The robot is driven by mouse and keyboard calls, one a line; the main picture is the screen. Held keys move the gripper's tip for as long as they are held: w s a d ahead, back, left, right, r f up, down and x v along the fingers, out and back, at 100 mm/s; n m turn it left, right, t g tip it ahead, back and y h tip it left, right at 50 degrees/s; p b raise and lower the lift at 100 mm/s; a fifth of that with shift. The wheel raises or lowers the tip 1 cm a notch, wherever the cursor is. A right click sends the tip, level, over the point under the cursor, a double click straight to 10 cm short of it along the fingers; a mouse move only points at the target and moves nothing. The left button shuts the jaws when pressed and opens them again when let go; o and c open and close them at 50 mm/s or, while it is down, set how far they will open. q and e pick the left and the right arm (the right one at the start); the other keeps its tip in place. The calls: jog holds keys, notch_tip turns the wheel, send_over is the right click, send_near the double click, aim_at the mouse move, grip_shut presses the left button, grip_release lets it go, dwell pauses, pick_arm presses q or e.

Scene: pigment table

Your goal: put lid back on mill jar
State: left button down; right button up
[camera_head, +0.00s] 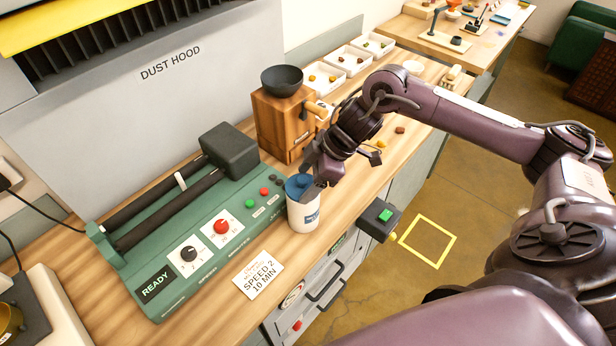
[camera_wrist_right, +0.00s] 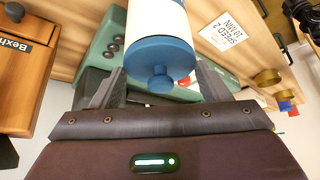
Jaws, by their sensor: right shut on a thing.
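The white mill jar (camera_head: 303,215) stands upright on the wooden bench, in front of the green mill. Its blue lid (camera_head: 296,184) is at the jar's mouth. In the right wrist view the lid (camera_wrist_right: 160,62) with its round knob lies in line with the white jar (camera_wrist_right: 156,16), with no clear gap. Whether it is fully seated I cannot tell. My right gripper (camera_head: 309,188) is at the top of the jar, shut on the lid, with one finger on each side of it in the right wrist view (camera_wrist_right: 160,85). My left gripper is not in view.
The green mill (camera_head: 185,245) with rollers and knobs stands left of the jar. A wooden box (camera_head: 283,125) with a dark bowl (camera_head: 282,80) stands behind. A speed card (camera_head: 258,281) lies in front. A dark box with a green button (camera_head: 380,219) sits at the bench's right edge.

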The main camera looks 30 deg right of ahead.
jog(key=shift+p, duration=0.55)
dwell(0.8)
jog(key=shift+f+p, duration=0.15)
jog(key=shift+p, duration=0.3)
dwell(1.2)
dwell(0.3)
jog(key=o, duration=1)
jog(key=shift+o, duration=0.8)
notch_tip(320, 180, up, 5)
jog(key=p, duration=0.5)
jog(key=shift+r+p, duration=0.65)
jog(key=shift+r, duration=0.4)
